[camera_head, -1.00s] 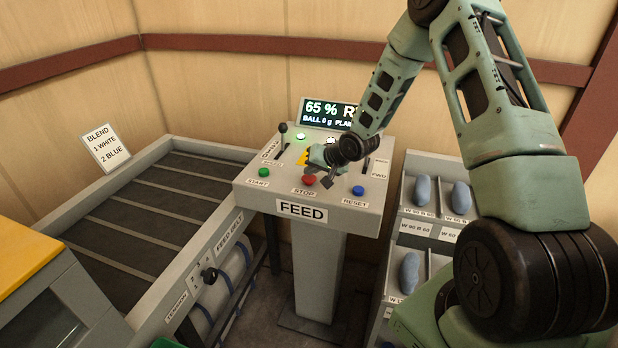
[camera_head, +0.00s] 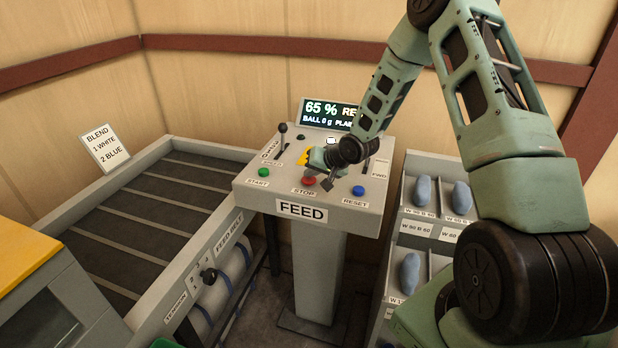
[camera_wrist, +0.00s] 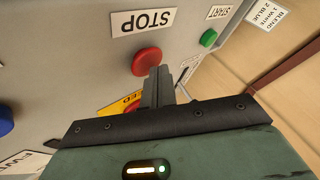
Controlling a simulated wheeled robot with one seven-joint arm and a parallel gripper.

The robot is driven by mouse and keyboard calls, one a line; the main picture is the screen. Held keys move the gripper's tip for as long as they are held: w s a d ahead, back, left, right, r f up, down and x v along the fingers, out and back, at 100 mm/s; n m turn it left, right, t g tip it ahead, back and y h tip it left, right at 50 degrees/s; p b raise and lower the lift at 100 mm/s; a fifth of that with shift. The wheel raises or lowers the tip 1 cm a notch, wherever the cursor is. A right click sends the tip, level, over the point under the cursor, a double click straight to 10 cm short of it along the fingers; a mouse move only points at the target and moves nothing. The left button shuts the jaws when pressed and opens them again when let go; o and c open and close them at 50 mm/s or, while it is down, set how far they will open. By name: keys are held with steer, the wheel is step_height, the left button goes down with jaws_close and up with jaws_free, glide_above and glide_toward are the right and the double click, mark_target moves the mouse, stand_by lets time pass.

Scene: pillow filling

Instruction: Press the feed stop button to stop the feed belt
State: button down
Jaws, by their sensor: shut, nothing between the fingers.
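The red stop button (camera_head: 309,181) sits on the front of the grey feed console (camera_head: 245,190), above the STOP label (camera_head: 304,191). It also shows in the wrist view (camera_wrist: 146,62). My gripper (camera_head: 327,184) is shut and empty, its fingertips just right of the button in the head view. In the wrist view my gripper's closed fingers (camera_wrist: 160,75) overlap the button's edge; I cannot tell whether they touch it. The feed belt (camera_head: 140,215), dark with pale slats, lies to the left. The console's display (camera_head: 328,115) reads 65 %, partly hidden by my arm.
A green start button (camera_head: 264,172) and a blue reset button (camera_head: 358,190) flank the stop button. A black-knobbed lever (camera_head: 283,129) stands at the console's back left. A rack (camera_head: 422,229) with blue-grey pillow-like items stands at the right.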

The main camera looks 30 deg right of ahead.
mark_target(312, 180)
steer(key=shift+r+p, duration=0.8)
steer(key=shift+r, duration=0.15)
steer(key=shift+r+p, duration=2.15)
steer(key=shift+r, duration=0.35)
